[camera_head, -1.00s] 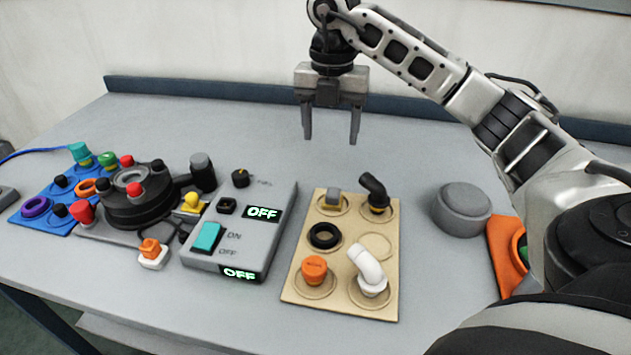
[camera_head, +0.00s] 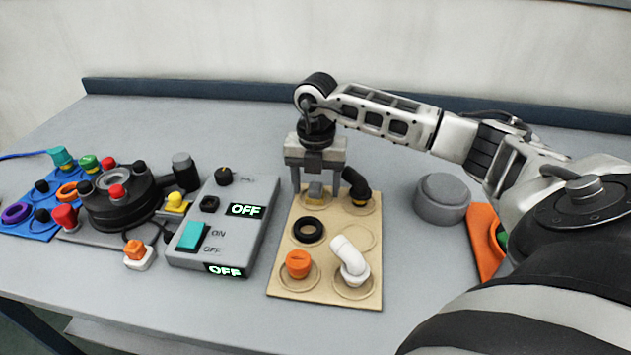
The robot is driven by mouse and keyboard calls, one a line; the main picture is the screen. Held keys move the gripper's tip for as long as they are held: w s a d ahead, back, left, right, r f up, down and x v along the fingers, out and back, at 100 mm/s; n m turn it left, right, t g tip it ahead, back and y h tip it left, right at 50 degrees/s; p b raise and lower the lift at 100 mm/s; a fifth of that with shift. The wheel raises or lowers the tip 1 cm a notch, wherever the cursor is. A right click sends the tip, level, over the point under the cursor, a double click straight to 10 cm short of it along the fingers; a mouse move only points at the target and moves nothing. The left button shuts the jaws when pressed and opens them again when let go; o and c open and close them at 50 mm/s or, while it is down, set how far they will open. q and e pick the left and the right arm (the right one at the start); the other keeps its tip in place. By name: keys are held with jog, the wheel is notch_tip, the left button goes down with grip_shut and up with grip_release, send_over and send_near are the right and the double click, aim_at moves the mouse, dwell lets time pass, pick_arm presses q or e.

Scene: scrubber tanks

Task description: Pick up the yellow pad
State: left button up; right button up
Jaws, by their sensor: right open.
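A small block with a grey top and a yellowish lower part (camera_head: 316,191) sits in the back-left spot of the tan board (camera_head: 324,288); it may be the yellow pad. My right gripper (camera_head: 316,189) points down over it, open, with one finger on each side. Whether the fingers touch it cannot be told. Another small yellow piece (camera_head: 176,202) lies left of the grey switch box (camera_head: 243,234). My left gripper is out of view.
The board also holds a black elbow (camera_head: 356,187), a black ring (camera_head: 308,230), an orange cap (camera_head: 298,264) and a white elbow (camera_head: 351,262). A grey round knob (camera_head: 442,198) stands at right. The table's back is clear.

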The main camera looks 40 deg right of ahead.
jog(key=shift+f, duration=0.1)
jog(key=c, duration=1.1)
jog(key=shift+o, duration=0.2)
jog(key=shift+r, duration=0.65)
jog(key=s+a+r+b, duration=0.2)
jog(key=s+a+r, duration=0.4)
jog(key=s+r, duration=0.5)
jog(key=shift+s+a+r, duration=0.3)
jog(key=shift+s+r, duration=0.1)
jog(key=shift+s, duration=0.3)
jog(key=shift+o, duration=0.4)
